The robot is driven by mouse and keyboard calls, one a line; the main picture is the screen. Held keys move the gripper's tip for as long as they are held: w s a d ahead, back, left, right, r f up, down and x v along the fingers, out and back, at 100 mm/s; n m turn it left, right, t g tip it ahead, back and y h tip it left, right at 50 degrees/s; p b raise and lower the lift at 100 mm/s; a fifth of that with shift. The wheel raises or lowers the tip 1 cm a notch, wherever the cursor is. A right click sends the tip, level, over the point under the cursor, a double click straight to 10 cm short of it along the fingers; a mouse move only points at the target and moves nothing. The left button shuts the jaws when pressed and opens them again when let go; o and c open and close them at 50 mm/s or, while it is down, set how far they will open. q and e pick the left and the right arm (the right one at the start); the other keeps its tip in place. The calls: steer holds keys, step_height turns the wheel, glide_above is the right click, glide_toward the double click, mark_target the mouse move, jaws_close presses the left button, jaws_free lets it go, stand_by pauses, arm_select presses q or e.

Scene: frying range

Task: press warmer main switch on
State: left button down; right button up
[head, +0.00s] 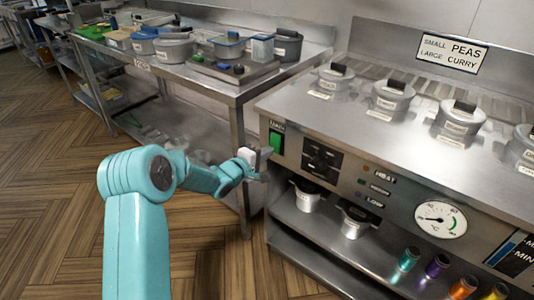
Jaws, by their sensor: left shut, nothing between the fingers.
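The warmer's front panel (398,200) faces me at the right. A green switch (276,141) sits at the panel's left end under a small dark label; I cannot tell whether it is on or off. My left gripper (265,160) is shut and empty, just below the green switch and close to the panel's left edge. I cannot tell whether it touches the panel. My right gripper is out of view.
A black knob (322,159) is right of the switch, then small indicators and a round gauge (440,219). Lidded pots (391,97) stand on the warmer top. Metal pots (307,197) and coloured shakers (437,265) stand on the shelf below. A steel table (225,90) adjoins at left.

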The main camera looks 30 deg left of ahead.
arm_select(q)
steer(key=shift+w, duration=0.4)
steer(key=shift+w+d+f+t+b, duration=0.15)
steer(key=shift+w+t+b, duration=0.2)
steer(key=shift+b, duration=0.55)
steer(key=shift+s, duration=0.1)
